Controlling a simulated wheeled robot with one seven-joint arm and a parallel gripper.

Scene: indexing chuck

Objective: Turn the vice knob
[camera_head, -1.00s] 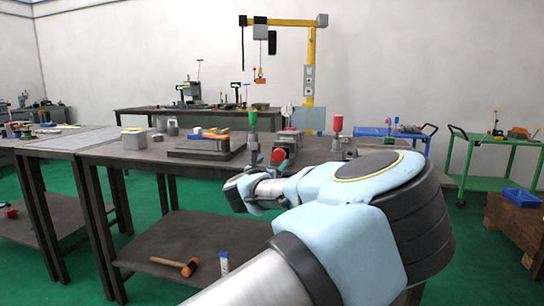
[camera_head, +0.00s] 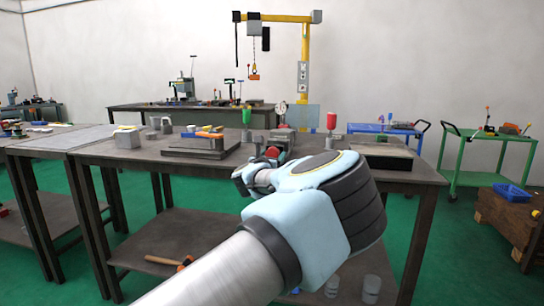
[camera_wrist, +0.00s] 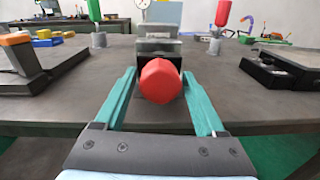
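The red vice knob (camera_wrist: 160,81) is in the wrist view, faceted and facing me at the front of the grey vice (camera_wrist: 157,46). My gripper (camera_wrist: 165,92) is open, with one teal finger to the left of the knob and one to its right. Gaps show between the fingers and the knob, and I see no contact. In the head view the knob (camera_head: 272,152) shows small beyond my arm, near the table's front edge. My gripper (camera_head: 252,178) is partly hidden there by my own wrist.
A green bottle (camera_wrist: 94,12) on a grey stand and a red bottle (camera_wrist: 221,14) stand behind the vice on either side. A black tray (camera_wrist: 285,66) lies right. A grey block with tools (camera_wrist: 30,65) lies left. The tabletop (camera_wrist: 75,98) beside the fingers is clear.

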